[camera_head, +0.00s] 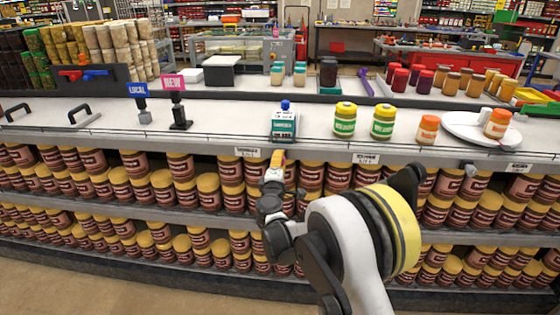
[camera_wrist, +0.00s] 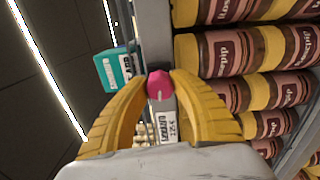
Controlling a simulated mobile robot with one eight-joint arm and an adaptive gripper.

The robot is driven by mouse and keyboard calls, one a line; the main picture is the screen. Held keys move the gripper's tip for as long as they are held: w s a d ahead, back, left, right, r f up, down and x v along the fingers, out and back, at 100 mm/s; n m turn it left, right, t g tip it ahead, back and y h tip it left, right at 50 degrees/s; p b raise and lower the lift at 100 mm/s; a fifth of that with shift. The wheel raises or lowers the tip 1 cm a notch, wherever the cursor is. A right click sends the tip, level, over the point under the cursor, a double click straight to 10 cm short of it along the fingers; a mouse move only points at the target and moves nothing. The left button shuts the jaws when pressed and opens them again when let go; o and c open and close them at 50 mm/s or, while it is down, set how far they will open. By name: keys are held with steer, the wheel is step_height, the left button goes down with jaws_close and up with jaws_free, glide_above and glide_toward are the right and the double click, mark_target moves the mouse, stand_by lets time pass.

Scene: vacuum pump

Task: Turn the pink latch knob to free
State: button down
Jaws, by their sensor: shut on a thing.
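The pink latch knob (camera_wrist: 160,84) is a small faceted knob between my fingertips in the wrist view, at the shelf's front edge. My gripper (camera_wrist: 160,80) has two yellow ribbed fingers, and its tips touch the knob from both sides, shut on it. In the head view my gripper (camera_head: 278,158) is at the shelf edge just below a teal box with a blue top (camera_head: 285,124), and the knob is hidden there. The teal box also shows left of the knob in the wrist view (camera_wrist: 115,70).
Brown jars with yellow lids (camera_head: 232,195) fill the shelves below the counter, close to my gripper. Green jars with yellow lids (camera_head: 345,119) and a white plate (camera_head: 470,128) stand to the right. A pink NEW sign (camera_head: 173,82) stands to the left.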

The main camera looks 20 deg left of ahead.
steer(key=shift+n, duration=0.6)
steer(key=c, duration=1.1)
jaws_free()
steer(key=shift+o, duration=0.2)
steer(key=shift+s, duration=0.15)
steer(key=v, duration=1.1)
steer(key=shift+s+d, duration=0.2)
steer(key=shift+s, duration=0.2)
